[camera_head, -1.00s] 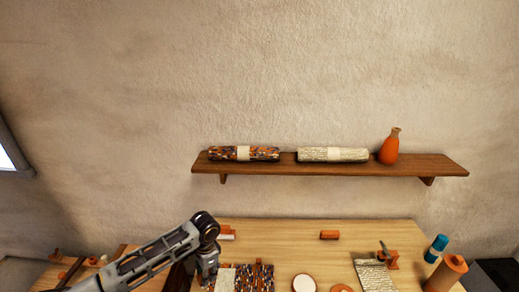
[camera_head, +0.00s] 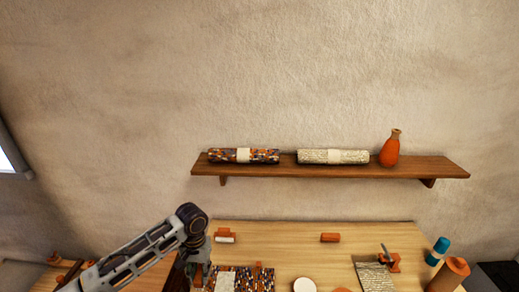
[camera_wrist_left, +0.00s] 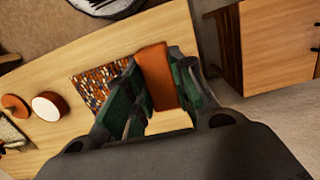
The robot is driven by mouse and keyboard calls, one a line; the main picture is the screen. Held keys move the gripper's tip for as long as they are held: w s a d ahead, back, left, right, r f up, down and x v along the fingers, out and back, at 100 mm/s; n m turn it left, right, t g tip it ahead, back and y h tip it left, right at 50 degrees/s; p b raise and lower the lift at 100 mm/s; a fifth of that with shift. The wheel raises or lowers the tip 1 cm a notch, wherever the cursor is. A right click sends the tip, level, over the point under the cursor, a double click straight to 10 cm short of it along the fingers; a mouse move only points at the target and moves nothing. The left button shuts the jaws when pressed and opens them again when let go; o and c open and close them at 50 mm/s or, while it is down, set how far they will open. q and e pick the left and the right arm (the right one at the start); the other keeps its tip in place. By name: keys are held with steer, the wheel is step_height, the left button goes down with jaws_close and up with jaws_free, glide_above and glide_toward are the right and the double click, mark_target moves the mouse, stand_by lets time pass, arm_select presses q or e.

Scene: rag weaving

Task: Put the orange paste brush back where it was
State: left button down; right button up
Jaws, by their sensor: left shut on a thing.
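My left gripper (camera_head: 199,277) is low at the left part of the wooden table, beside the multicoloured woven piece (camera_head: 262,279). In the left wrist view, its green-padded fingers (camera_wrist_left: 158,88) are shut on an orange block-like piece, the orange paste brush (camera_wrist_left: 155,68). Its bristles cannot be made out. The woven piece also shows in the left wrist view (camera_wrist_left: 92,88), beside the fingers. My right gripper is not in view.
An orange block with a white edge (camera_head: 224,236) and a plain orange block (camera_head: 330,237) lie at the table's back. A round white-topped pot (camera_head: 304,285), a pale woven piece (camera_head: 374,277), a blue spool (camera_head: 438,246) and an orange roll (camera_head: 450,272) stand rightward.

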arm_select(q)
steer(key=shift+w+a+r+b, duration=0.2)
steer(key=shift+a+r+b, duration=0.15)
steer(key=shift+r+b, duration=0.3)
steer(key=shift+w+a+b, duration=0.1)
steer(key=shift+a+b, duration=0.2)
steer(key=shift+b, duration=0.05)
steer(key=shift+s+a+f+n+b, duration=0.15)
steer(key=shift+a+f+b, duration=0.15)
steer(key=shift+f, duration=0.15)
steer(key=shift+s+a+f+n+b, duration=0.15)
steer(key=shift+a+f+b, duration=0.1)
steer(key=shift+f, duration=0.2)
steer(key=shift+w, duration=0.15)
